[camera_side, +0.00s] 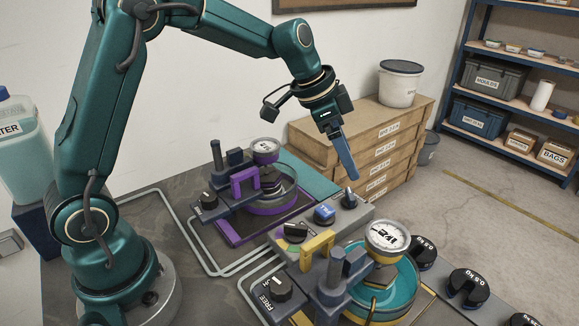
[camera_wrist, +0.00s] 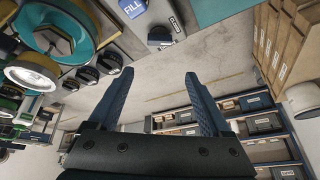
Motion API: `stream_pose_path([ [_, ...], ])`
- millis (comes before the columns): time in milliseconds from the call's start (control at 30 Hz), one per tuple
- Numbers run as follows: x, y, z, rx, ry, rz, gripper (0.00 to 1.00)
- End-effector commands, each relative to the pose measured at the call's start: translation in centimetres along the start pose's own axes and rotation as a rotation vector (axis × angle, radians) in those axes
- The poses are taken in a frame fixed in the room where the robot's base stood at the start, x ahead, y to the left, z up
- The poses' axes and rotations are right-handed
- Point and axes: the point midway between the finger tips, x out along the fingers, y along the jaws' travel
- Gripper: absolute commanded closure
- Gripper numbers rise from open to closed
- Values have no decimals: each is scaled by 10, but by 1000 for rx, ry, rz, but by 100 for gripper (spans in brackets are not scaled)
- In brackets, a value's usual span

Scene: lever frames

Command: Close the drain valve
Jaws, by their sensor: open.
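A grey control panel (camera_side: 322,228) carries a blue FILL button (camera_side: 324,213) and a small dark knob (camera_side: 349,199) on a round base to its right. The knob, likely the drain valve, also shows in the wrist view (camera_wrist: 160,38) beside a small label too small to read. A darker knob (camera_side: 296,232) sits at the panel's left. My gripper (camera_side: 352,176) points down and appears just above the right-hand knob in the side view; their distance in depth is unclear. In the wrist view my gripper (camera_wrist: 159,75) has its two blue fingers wide apart, with nothing between them.
A teal vessel with a white gauge (camera_side: 387,236) and yellow bracket (camera_side: 317,246) stands in front. A purple-framed vessel (camera_side: 272,190) stands behind left. Black weights (camera_side: 467,287) lie at the right. Wooden drawers (camera_side: 375,145) with a white bucket (camera_side: 400,84) stand behind.

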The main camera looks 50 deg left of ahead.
Motion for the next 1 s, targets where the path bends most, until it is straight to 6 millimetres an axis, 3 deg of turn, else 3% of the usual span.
stream_pose_path([
  [33,12,-2,5,-15,-21,17,18],
  [200,32,-1,18,-37,-63,48,18],
  [600,76,2,23,-38,-68,50,18],
  [967,82,2,23,-38,-66,48,18],
  [1000,81,2,23,-38,-66,48,33],
])
